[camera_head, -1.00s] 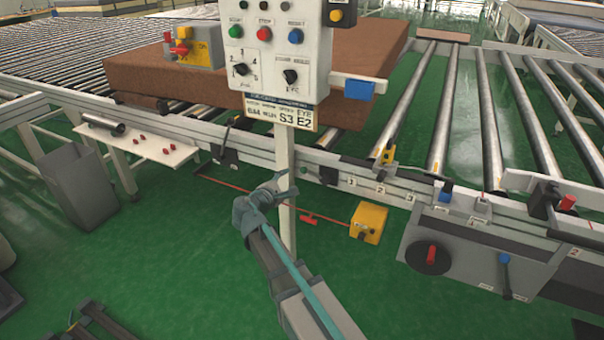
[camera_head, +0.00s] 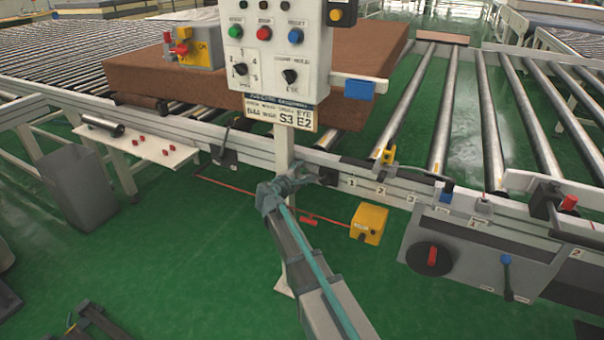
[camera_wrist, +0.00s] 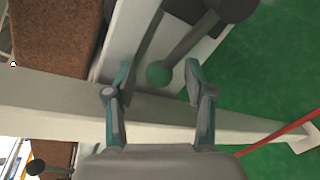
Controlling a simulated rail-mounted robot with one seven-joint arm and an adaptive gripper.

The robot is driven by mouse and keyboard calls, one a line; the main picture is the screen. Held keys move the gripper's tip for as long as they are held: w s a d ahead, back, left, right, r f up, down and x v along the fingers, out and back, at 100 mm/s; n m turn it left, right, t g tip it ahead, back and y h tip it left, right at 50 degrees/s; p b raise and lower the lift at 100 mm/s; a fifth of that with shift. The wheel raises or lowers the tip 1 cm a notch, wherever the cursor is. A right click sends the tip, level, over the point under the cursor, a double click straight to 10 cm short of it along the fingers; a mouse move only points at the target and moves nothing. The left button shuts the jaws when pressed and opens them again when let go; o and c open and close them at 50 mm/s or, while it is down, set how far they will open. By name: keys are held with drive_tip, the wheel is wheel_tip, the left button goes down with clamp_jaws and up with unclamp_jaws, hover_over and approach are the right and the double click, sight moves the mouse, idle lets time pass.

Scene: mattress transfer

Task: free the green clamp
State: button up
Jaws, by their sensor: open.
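A grey lever (camera_wrist: 185,53) with a round green knob (camera_wrist: 160,74) at its end shows in the wrist view, and the knob sits between my fingertips. It runs up and right to a dark round pivot (camera_wrist: 236,5). My gripper (camera_wrist: 159,72) is open, with one teal-edged finger on each side of the knob; I cannot tell if either touches it. In the head view my gripper (camera_head: 306,176) is at the front rail, just right of the panel post, and largely hides the clamp there.
The white panel post (camera_head: 284,150) stands close beside my gripper and also crosses the wrist view (camera_wrist: 60,105). A yellow box (camera_head: 369,223) and red cable (camera_head: 232,187) lie right and left below. A brown mattress (camera_head: 140,76) rests on the rollers behind.

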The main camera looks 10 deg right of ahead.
drive_tip(key=shift+c, duration=0.3)
clamp_jaws()
